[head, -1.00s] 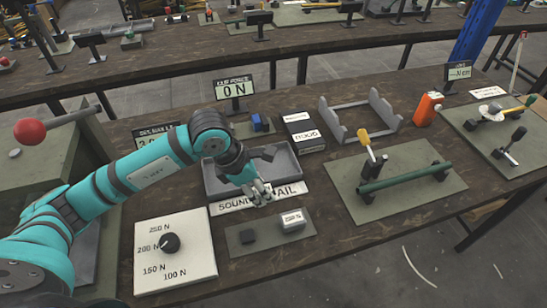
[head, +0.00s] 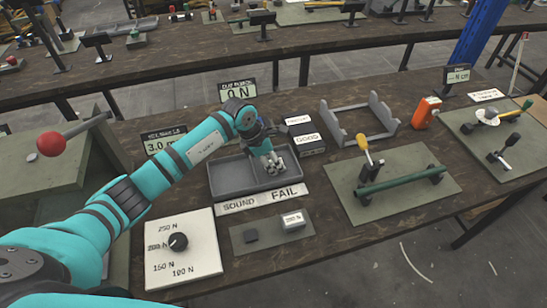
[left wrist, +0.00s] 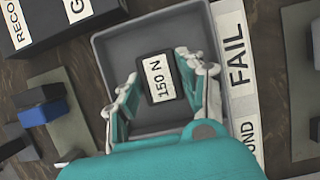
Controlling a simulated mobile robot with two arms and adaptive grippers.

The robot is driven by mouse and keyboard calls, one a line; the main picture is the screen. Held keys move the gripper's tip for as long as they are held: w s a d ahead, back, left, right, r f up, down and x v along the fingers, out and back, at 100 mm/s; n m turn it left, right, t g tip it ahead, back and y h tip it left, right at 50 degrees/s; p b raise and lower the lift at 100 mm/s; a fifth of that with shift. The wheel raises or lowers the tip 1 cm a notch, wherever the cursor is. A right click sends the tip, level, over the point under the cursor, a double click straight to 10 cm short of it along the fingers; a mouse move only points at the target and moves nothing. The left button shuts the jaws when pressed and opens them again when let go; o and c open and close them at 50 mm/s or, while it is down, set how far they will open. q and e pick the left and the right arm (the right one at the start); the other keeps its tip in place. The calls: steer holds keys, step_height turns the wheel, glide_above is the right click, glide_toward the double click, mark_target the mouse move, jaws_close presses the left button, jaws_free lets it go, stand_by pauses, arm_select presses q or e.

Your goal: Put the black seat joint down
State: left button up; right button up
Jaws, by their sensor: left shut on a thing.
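My left gripper (head: 272,163) is over the right compartment of the grey two-part tray (head: 228,178), the one beside the FAIL label (head: 285,194). In the left wrist view its two fingers (left wrist: 158,82) are shut on a small black block with a white "150 N" label (left wrist: 159,79), which I take as the black seat joint. The tray (left wrist: 120,45) floor shows around it; I cannot tell whether the block touches it. In the head view the gripper hides the block. My right gripper is not in view.
A dial plate (head: 180,256) is at left. A dark box marked GOOD (head: 306,140) stands just behind right. A lever fixture (head: 400,185) is further right.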

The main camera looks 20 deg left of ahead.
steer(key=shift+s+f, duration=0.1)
arm_select(q)
steer(key=o, duration=0.8)
steer(key=shift+f, duration=0.1)
steer(key=o, duration=0.5)
steer(key=shift+c, duration=0.2)
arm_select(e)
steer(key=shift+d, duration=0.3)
arm_select(q)
steer(key=shift+r, duration=0.25)
steer(key=shift+s+a+r, duration=0.1)
steer(key=shift+a+r, duration=0.05)
steer(key=shift+r, duration=0.15)
steer(key=b+v, duration=0.3)
steer(key=v, duration=0.8)
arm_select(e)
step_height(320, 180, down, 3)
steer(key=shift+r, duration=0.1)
arm_select(q)
steer(key=shift+s, duration=0.15)
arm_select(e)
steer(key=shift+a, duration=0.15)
